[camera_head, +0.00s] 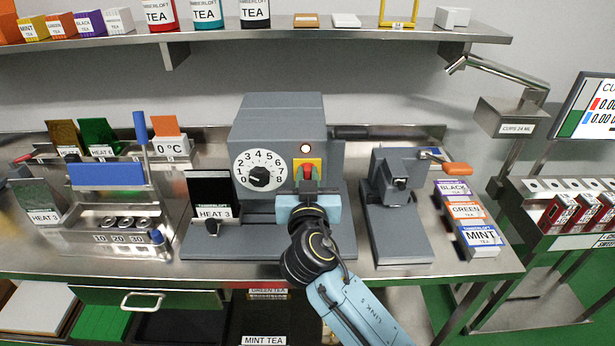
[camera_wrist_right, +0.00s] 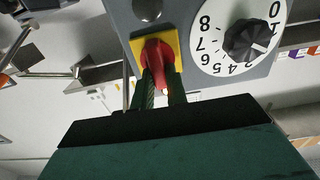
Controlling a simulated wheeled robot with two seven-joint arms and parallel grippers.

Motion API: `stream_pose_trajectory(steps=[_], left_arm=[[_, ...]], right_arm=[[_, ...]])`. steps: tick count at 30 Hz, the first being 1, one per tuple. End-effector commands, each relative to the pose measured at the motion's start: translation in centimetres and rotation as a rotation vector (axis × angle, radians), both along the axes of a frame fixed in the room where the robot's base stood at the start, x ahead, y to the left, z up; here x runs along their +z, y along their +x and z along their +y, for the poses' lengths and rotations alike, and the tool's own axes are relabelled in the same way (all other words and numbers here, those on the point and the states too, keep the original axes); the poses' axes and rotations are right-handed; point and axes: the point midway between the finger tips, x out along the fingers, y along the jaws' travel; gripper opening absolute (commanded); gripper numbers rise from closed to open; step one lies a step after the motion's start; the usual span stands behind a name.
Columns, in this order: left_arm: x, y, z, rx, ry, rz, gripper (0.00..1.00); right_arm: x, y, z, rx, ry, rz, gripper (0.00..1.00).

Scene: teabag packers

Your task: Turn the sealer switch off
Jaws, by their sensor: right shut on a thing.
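The sealer (camera_head: 270,117) is a grey machine in the middle of the counter, with a numbered white dial (camera_head: 259,169) on its front. Its switch is a red handle on a yellow plate (camera_head: 298,163), right of the dial, below a small lamp (camera_head: 305,148). In the right wrist view the red switch (camera_wrist_right: 157,58) sits between my right gripper's green fingers. My right gripper (camera_head: 308,173) is shut on the switch. In the right wrist view the dial (camera_wrist_right: 240,38) is beside it. My left gripper is not in view.
A rack with blue handles (camera_head: 105,175) is on the left. A shelf (camera_head: 350,32) with tea containers runs above. A "HEAT" card (camera_head: 212,212) stands close to the sealer's left front.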

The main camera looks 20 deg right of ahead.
Motion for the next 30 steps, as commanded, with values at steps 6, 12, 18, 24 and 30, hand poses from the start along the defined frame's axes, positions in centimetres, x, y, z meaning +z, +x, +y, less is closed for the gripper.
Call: stream_pose_trajectory(steps=[6, 12, 18, 24, 30], left_arm=[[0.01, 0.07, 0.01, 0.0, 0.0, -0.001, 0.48], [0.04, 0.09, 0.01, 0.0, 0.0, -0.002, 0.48], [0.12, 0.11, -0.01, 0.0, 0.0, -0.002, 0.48], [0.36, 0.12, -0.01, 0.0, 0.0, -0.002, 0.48], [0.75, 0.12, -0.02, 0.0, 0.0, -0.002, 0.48]], right_arm=[[-0.01, -0.02, 0.02, 0.0, -0.006, 0.002, 0.0], [0.0, 0.01, 0.09, 0.0, -0.061, 0.017, 0.0], [0.0, 0.06, 0.27, -0.001, -0.184, 0.053, 0.0], [-0.05, 0.12, 0.46, -0.001, -0.36, 0.103, 0.0], [-0.12, 0.18, 0.71, -0.001, -0.542, 0.156, 0.0]])
